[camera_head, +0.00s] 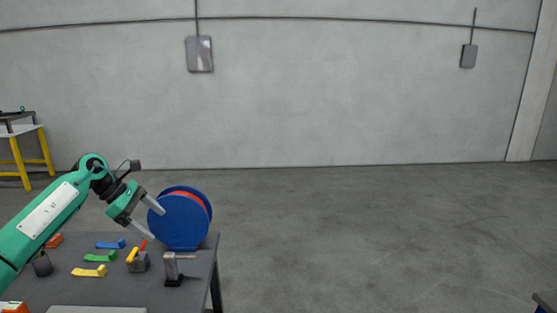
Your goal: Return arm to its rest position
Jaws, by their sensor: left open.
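My left arm (45,215) is green and comes in from the left, reaching over a dark grey table (120,290). My left gripper (158,223) is open, with its two light grey fingers apart and nothing seen between them. It is above the table, in front of or beside a blue spool (181,222) with a red core. I cannot tell whether the fingers touch the spool. My right gripper is not in view.
A yellow-legged stand (20,155) is at the far left. Open floor (370,230) lies to the right.

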